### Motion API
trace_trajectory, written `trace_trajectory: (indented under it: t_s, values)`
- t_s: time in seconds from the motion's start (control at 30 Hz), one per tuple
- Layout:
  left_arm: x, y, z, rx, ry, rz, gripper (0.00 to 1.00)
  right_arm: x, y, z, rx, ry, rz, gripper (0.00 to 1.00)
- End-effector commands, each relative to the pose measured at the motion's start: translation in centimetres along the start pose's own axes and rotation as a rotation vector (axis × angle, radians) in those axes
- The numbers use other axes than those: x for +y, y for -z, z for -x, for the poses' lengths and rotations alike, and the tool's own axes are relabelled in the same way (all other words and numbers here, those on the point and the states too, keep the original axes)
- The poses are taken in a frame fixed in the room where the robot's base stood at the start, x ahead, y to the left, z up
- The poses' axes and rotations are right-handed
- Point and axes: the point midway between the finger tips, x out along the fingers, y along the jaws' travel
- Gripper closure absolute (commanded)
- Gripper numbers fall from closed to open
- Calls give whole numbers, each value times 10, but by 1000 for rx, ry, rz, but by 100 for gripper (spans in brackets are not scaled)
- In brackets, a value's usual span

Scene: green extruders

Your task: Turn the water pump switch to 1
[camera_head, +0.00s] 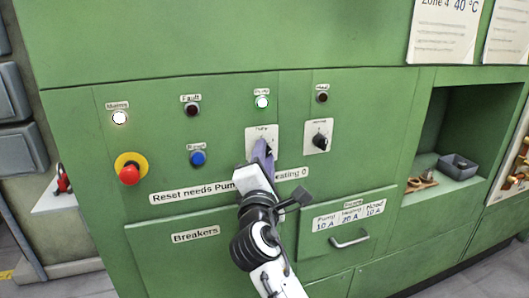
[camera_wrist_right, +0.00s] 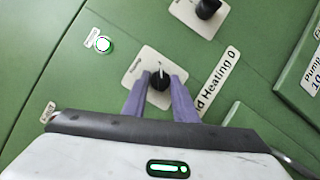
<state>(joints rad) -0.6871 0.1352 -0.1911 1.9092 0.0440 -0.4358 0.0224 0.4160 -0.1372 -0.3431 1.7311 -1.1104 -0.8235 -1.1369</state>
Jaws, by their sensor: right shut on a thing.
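The pump switch (camera_wrist_right: 160,80) is a black rotary knob on a pale label plate (camera_wrist_right: 146,63), set in the green cabinet front. My right gripper (camera_wrist_right: 162,86) has its two purple fingers shut on the knob, one on each side. In the head view my right gripper (camera_head: 263,150) reaches up from below and covers most of the knob. The plate's top edge (camera_head: 261,129) shows above the fingers. The knob's white pointer mark shows in the wrist view, but the scale figures are too small to read. My left gripper is not in view.
The heating switch (camera_head: 320,141) sits just right of the pump switch. A lit green lamp (camera_head: 262,102) is above it. A blue reset button (camera_head: 198,158) and a red emergency stop (camera_head: 129,174) are to the left. A drawer handle (camera_head: 350,240) sticks out at lower right.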

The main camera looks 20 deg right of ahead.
Motion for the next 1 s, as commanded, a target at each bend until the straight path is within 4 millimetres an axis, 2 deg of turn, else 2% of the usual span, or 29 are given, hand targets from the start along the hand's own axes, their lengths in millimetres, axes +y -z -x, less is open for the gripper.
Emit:
trace_trajectory:
  t_s: [0.3, 0.8, 0.83, 0.93, 1.0]
  values:
    - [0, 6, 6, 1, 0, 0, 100, 0, 0, 0, 6, 46, -98, 97]
    - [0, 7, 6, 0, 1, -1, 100, -1, 0, 0, 7, 53, -114, 97]
    - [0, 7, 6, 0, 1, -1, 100, -1, 0, 0, 7, 53, -114, 71]
    - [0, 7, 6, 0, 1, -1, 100, -1, 0, 0, 7, 52, -114, 56]
    - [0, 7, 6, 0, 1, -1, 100, 0, 0, 0, 7, 51, -114, 56]
